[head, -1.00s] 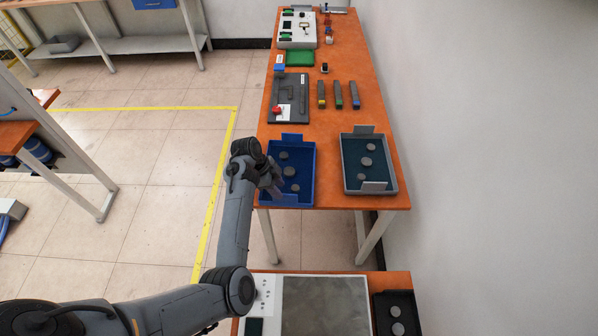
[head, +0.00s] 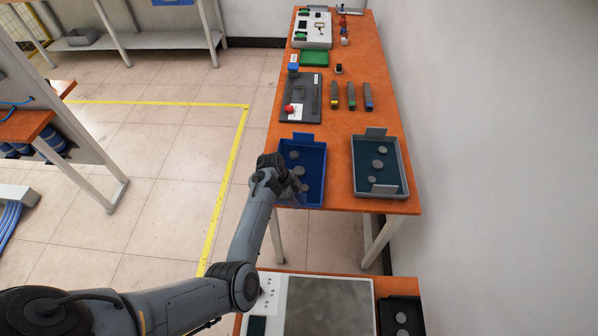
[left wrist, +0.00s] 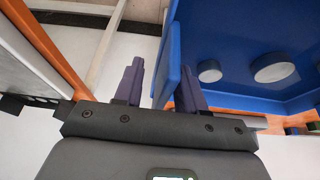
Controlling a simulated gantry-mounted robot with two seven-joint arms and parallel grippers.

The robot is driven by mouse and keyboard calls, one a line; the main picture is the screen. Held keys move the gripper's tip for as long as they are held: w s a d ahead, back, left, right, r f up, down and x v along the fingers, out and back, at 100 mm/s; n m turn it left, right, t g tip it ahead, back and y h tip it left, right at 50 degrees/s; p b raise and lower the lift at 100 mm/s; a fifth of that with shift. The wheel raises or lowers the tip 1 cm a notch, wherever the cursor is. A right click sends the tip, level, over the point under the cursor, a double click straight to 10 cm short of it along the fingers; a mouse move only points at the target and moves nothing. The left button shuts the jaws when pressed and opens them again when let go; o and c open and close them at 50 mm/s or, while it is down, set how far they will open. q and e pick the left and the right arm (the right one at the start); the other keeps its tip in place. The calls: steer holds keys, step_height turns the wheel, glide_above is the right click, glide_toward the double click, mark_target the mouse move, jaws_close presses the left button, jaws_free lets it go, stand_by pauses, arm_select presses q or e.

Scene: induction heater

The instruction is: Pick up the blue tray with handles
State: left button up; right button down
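The blue tray with handles (head: 314,166) sits on the orange table's near left part, with several grey discs in it. Its far handle plate (head: 303,137) stands up at the back; my arm covers much of its near left side. My left gripper (head: 297,187) is at the tray's near end. In the left wrist view, my left gripper (left wrist: 160,88) has its two purple fingers apart. The tray's blue handle plate (left wrist: 171,62) stands between them, close to the right finger, with a gap to the left finger. My right gripper is not in view.
A grey tray (head: 402,175) with several discs stands to the right of the blue one. Several coloured-end bars (head: 351,97) and a dark plate (head: 301,97) lie farther back. A nearer bench (head: 330,305) stands in front, with a gap between. A wall bounds the right.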

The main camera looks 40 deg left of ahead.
arm_select(q)
jaws_close()
steer(key=shift+w+r, duration=0.1)
steer(key=shift+r, duration=0.05)
steer(key=shift+r, duration=0.1)
